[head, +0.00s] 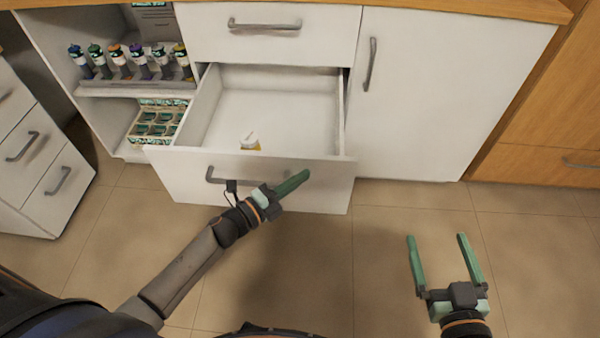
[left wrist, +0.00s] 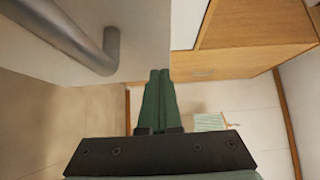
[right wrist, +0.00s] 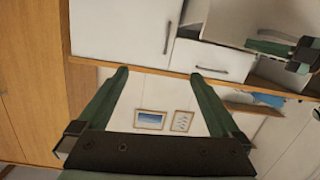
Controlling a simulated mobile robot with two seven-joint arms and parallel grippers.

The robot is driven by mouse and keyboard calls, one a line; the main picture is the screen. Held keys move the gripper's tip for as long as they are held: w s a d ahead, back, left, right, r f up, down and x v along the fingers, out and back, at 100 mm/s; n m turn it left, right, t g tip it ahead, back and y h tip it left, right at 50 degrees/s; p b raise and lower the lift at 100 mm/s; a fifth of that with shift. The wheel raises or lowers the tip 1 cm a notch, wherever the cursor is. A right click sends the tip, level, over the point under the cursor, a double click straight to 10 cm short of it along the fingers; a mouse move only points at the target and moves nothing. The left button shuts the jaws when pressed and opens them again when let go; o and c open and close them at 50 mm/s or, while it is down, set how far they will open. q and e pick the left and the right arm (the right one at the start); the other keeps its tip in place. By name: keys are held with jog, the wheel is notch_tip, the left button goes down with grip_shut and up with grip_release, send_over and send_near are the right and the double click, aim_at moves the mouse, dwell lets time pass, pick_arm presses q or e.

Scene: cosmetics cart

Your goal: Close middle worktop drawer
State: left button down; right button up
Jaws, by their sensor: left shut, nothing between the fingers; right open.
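The middle worktop drawer (head: 170,175) is pulled out below a closed top drawer in the head view. Its white front has a grey bar handle (head: 215,177), partly hidden by my left gripper. A small white and yellow item (head: 250,142) stands inside near the front. My left gripper (head: 300,178) is shut and empty, close in front of the drawer front, right of the handle's left end; I cannot tell if it touches. The handle also shows in the left wrist view (left wrist: 85,45), left of the fingers. My right gripper (head: 440,242) is open and empty over the floor at right.
A closed white door (head: 450,90) is right of the drawer, with wooden cabinetry (head: 545,120) beyond. Open shelves left of it hold several small bottles (head: 130,62) and a box (head: 155,122). A white drawer unit (head: 40,150) stands far left. The floor in front is clear.

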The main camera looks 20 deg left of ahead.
pick_arm(q)
jog(key=shift+w+a, duration=0.2)
jog(key=shift+w, duration=0.75)
pick_arm(e)
jog(key=shift+w+r+t, duration=0.2)
jog(key=shift+r+t, duration=0.3)
jog(key=shift+r, duration=0.6)
